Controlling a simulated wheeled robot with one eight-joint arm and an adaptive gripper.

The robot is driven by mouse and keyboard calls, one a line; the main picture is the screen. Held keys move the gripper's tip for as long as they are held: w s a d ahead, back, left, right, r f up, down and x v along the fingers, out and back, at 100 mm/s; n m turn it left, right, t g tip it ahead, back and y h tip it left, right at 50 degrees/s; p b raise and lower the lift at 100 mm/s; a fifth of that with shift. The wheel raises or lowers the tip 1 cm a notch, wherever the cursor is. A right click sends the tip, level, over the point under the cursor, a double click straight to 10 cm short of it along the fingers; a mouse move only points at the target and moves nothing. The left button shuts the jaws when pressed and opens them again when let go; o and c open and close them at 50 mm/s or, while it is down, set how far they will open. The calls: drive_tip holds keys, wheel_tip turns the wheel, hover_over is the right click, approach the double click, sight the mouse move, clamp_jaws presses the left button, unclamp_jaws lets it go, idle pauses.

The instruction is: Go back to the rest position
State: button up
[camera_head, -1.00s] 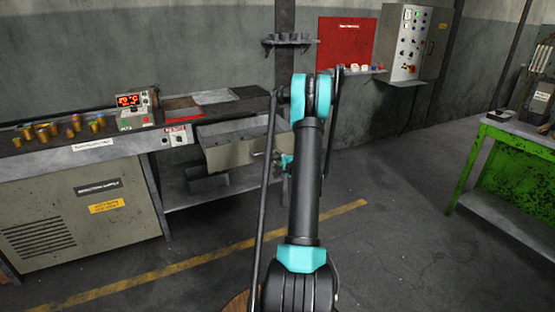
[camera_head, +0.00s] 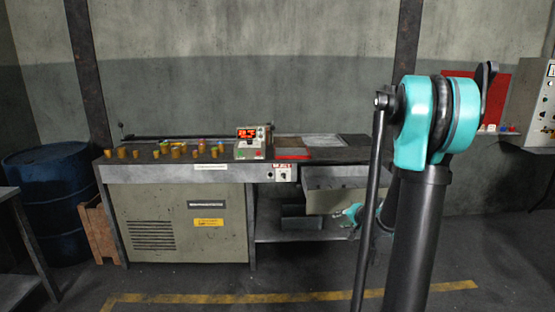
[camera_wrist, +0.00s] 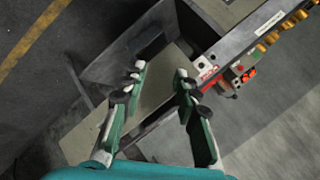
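My gripper (camera_wrist: 161,74) shows in the wrist view with its two green fingers spread apart and nothing between them. Behind the fingers is the grey metal drawer (camera_wrist: 122,118) under the bench. In the head view, my dark and teal arm stands at the right. A small teal part of my gripper (camera_head: 350,212) shows in front of the drawer (camera_head: 334,198), mostly hidden by my arm.
A workbench (camera_head: 140,173) against the wall carries several small brass pieces and a controller (camera_head: 253,142) with a red display. A blue barrel (camera_head: 47,190) and wooden crate (camera_head: 98,230) stand left. A red panel (camera_head: 495,98) hangs at right. Floor before the bench is open.

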drive_tip(key=s+a+f+n+g+h, duration=0.1)
drive_tip(key=s+a+n+g, duration=0.1)
drive_tip(key=s, duration=0.8)
drive_tip(key=s+a+f+n+g+h, duration=0.1)
drive_tip(key=s+a+f+n+g, duration=0.1)
drive_tip(key=s, duration=0.8)
drive_tip(key=s+a+f+n+g+h, duration=0.1)
drive_tip(key=s+n, duration=0.3)
drive_tip(key=s, duration=0.6)
drive_tip(key=shift+s+a+f+g, duration=0.2)
drive_tip(key=shift+a+g, duration=0.2)
